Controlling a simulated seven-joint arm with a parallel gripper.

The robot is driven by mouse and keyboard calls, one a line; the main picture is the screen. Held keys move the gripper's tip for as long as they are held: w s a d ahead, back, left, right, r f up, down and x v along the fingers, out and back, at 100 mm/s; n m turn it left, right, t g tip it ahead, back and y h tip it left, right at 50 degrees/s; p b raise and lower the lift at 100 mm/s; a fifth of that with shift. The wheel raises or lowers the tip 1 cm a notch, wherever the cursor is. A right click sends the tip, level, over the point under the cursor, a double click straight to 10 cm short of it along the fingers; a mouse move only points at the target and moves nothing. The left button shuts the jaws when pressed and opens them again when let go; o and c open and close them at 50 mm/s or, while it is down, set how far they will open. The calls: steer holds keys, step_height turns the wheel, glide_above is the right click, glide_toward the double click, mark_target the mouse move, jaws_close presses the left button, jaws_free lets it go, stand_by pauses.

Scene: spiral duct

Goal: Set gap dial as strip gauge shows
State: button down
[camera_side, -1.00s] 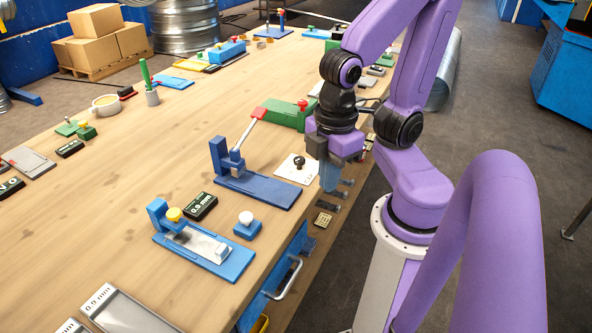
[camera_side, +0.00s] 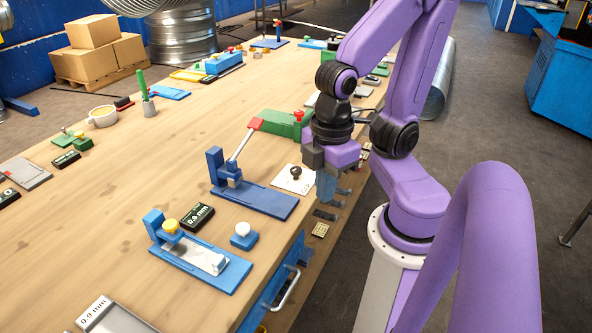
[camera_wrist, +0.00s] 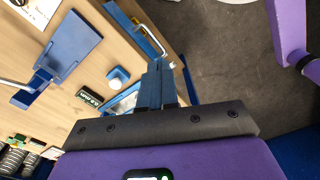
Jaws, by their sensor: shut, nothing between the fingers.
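My gripper (camera_side: 327,188) is shut and empty, fingers pointing down beside the table's right edge. Its blue fingers (camera_wrist: 157,82) also show together in the wrist view. A white plate (camera_side: 284,184) with a black knob (camera_side: 295,172), seemingly the gap dial, lies just left of my gripper, apart from it; its markings are too small to read. A blue gauge (camera_side: 203,262) with a yellow knob (camera_side: 170,226) and a pale metal strip (camera_side: 205,259) stands nearer the front. The dark display (camera_side: 197,216) beside it appears to read 0.9 mm.
A blue lever fixture (camera_side: 262,203) stands between the gauge and the plate. A green block (camera_side: 285,124) is behind the plate. A blue block with a white button (camera_side: 243,237) sits by the front edge, above a drawer handle (camera_side: 284,290). The left-middle tabletop is mostly clear.

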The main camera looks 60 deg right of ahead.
steer(key=c, duration=1.3)
jaws_free()
steer(key=shift+c, duration=0.2)
steer(key=o, duration=0.5)
steer(key=shift+w, duration=0.35)
steer(key=shift+o, duration=0.5)
steer(key=w+d+m+h, duration=0.1)
steer(key=w, duration=0.6)
steer(key=shift+w+d+r, duration=0.15)
steer(key=shift+w+r, duration=0.1)
steer(key=shift+w, duration=0.05)
steer(key=w+d+h, duration=0.2)
steer(key=w+d, duration=0.1)
steer(key=w, duration=0.3)
steer(key=m+g, duration=0.3)
glide_above(296, 169)
steer(key=w+a, duration=0.5)
steer(key=f, duration=0.1)
steer(key=shift+h, duration=0.3)
steer(key=x, duration=1.6)
steer(key=shift+s+f, duration=0.25)
steer(key=shift+s, duration=0.1)
